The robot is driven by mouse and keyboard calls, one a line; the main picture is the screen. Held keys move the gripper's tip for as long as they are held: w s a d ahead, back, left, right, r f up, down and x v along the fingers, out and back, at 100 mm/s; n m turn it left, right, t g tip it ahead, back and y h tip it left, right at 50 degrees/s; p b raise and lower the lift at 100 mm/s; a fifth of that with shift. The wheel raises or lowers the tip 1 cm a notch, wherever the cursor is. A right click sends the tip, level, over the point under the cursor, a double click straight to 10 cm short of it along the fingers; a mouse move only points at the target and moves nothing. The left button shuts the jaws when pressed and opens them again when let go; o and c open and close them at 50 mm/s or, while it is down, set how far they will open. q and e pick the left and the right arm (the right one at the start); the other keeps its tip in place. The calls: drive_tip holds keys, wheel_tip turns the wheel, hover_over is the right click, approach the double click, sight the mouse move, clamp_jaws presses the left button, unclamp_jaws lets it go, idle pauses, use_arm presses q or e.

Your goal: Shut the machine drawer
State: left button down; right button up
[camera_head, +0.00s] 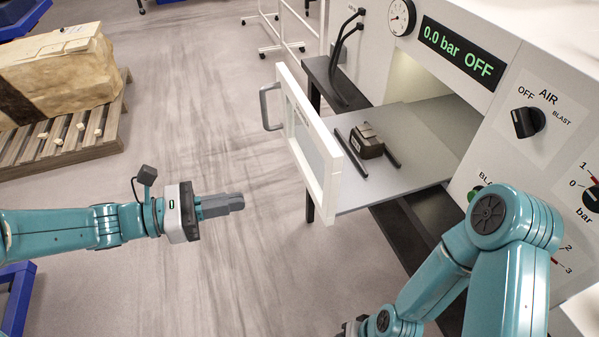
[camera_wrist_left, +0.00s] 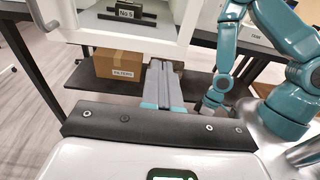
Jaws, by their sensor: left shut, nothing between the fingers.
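The machine drawer (camera_head: 395,155) is pulled out of the white machine (camera_head: 545,65). Its white front with a window (camera_head: 308,140) and a grey handle (camera_head: 268,107) faces left. A small dark block (camera_head: 367,142) sits on the drawer floor between two dark rails. My left gripper (camera_head: 240,202) is shut and empty, left of the drawer front and apart from it. In the left wrist view its fingers (camera_wrist_left: 163,80) point toward the area below the white drawer front (camera_wrist_left: 120,35). My right arm (camera_head: 480,260) is in front of the machine; its gripper fingers are hidden in the head view.
A big fossil block (camera_head: 60,75) on a wooden pallet (camera_head: 70,135) stands at the left. A cardboard box (camera_wrist_left: 118,66) rests on the dark shelf under the machine. The machine has a display (camera_head: 460,50) and a knob (camera_head: 527,121). Floor around my left gripper is clear.

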use_arm(q)
wheel_tip(320, 180, up, 2)
drive_tip(key=h+p, duration=0.1)
drive_tip(key=p, duration=0.2)
approach(312, 169)
drive_tip(key=shift+t, duration=0.3)
drive_tip(key=x, duration=0.6)
drive_tip(key=shift+s+d+r, duration=0.1)
drive_tip(key=shift+s+d, duration=0.1)
drive_tip(key=shift+d, duration=0.1)
drive_tip(key=shift+w+d, duration=0.15)
drive_tip(key=shift+d, duration=0.1)
